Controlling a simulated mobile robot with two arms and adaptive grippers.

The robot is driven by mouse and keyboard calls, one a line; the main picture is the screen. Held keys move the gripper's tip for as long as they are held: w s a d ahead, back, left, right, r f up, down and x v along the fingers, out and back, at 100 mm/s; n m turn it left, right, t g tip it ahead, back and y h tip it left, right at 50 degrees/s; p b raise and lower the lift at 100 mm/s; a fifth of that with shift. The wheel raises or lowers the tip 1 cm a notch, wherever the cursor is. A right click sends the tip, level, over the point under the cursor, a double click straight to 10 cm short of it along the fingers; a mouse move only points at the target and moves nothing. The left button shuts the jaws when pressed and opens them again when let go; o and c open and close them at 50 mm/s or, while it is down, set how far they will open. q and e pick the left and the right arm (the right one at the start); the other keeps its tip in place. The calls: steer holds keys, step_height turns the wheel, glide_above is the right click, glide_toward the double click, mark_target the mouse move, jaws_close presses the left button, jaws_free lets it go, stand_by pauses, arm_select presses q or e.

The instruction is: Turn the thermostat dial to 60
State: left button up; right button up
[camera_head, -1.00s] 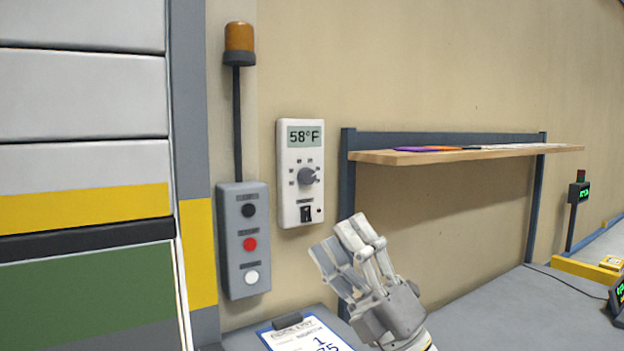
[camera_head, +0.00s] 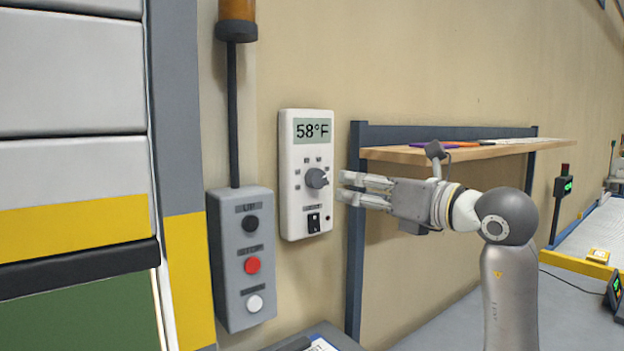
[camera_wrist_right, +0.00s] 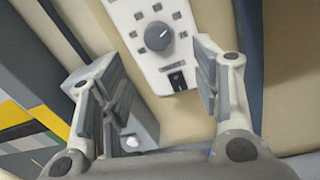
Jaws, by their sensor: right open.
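The white thermostat (camera_head: 306,225) is mounted on the beige wall, and its display (camera_head: 313,130) reads 58°F. Its round grey dial (camera_head: 317,178) sits below the display with small marks around it. A dark switch is below the dial. My right gripper (camera_head: 340,188) is open and empty, just right of the dial and apart from it, with its fingers pointing at the thermostat. In the right wrist view the dial (camera_wrist_right: 159,36) shows ahead, between and beyond the open fingers (camera_wrist_right: 160,95). My left gripper is not in view.
A grey button box (camera_head: 240,295) with black, red and white buttons hangs left of the thermostat, under an amber lamp (camera_head: 237,12). A wooden shelf (camera_head: 400,154) on a blue frame is behind my right arm. A grey table (camera_head: 570,310) lies lower right.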

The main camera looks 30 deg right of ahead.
mark_target(320, 179)
steer(key=w, duration=0.1)
steer(key=w+p, duration=0.1)
steer(key=w, duration=0.1)
steer(key=w+a+p, duration=0.1)
steer(key=w, duration=0.1)
steer(key=shift+r, duration=0.3)
steer(key=w, duration=0.2)
steer(key=w+p, duration=0.1)
steer(key=shift+a+f, duration=0.15)
steer(key=shift+a, duration=0.1)
steer(key=shift+w, duration=0.6)
steer(key=shift+w+a, duration=0.1)
steer(key=shift+w, duration=0.05)
steer(key=shift+f, duration=0.1)
steer(key=c, duration=1)
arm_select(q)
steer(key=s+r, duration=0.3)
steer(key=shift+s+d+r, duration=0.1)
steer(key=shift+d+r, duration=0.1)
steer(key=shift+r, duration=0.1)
arm_select(e)
steer(key=shift+c, duration=0.2)
